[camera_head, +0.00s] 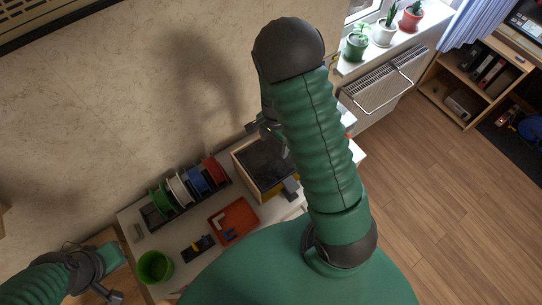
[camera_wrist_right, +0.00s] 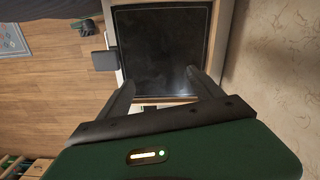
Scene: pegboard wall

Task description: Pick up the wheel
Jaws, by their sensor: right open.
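I cannot make out a wheel for certain in either view. In the head view, a rack on the table holds upright round spools in green, white (camera_head: 179,189), blue and red. My right gripper (camera_wrist_right: 159,78) is open and empty in the wrist view, its two fingers apart in front of a dark flat panel (camera_wrist_right: 160,42) in a pale frame. In the head view my right arm hides much of this gripper, above the box with the dark top (camera_head: 262,163). My left gripper (camera_head: 108,294) is at the lower left, small and partly cut off.
The table holds an orange tray (camera_head: 234,220), a small dark holder (camera_head: 198,248) and a green cup (camera_head: 155,267). The wall stands close behind. A radiator (camera_head: 384,82), a sill with potted plants (camera_head: 383,34) and shelves (camera_head: 477,75) are at the right.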

